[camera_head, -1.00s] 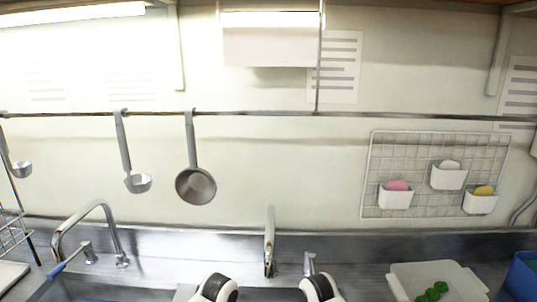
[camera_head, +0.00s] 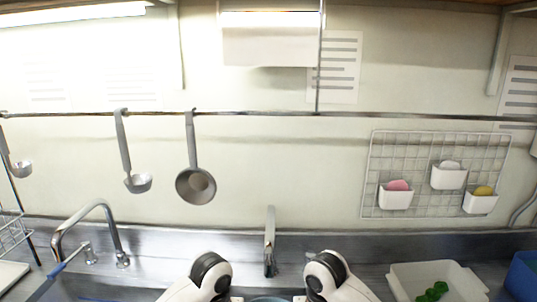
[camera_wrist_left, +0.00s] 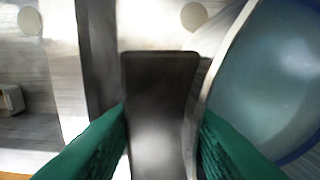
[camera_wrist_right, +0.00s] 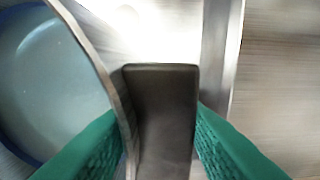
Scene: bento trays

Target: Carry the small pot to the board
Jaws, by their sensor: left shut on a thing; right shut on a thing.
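The small pot (camera_head: 268,299) shows only as a sliver of rim and bluish inside at the bottom edge of the head view, between my two arms. In the left wrist view the pot's curved wall and blue-grey inside (camera_wrist_left: 275,85) fill the right side. My left gripper (camera_wrist_left: 163,120) is shut on one dark handle (camera_wrist_left: 160,85). In the right wrist view the pot (camera_wrist_right: 50,85) is at the left. My right gripper (camera_wrist_right: 165,120) is shut on the opposite dark handle (camera_wrist_right: 160,90). I cannot tell for certain which item is the board; a pale flat piece (camera_head: 12,273) lies at lower left.
A white tray-like piece (camera_head: 405,284) with green pieces (camera_head: 435,290) lies at lower right, beside a blue bin (camera_head: 523,275). A tap (camera_head: 90,215) stands at the left and an upright post (camera_head: 269,240) in the middle. Ladles and a pan (camera_head: 196,185) hang behind.

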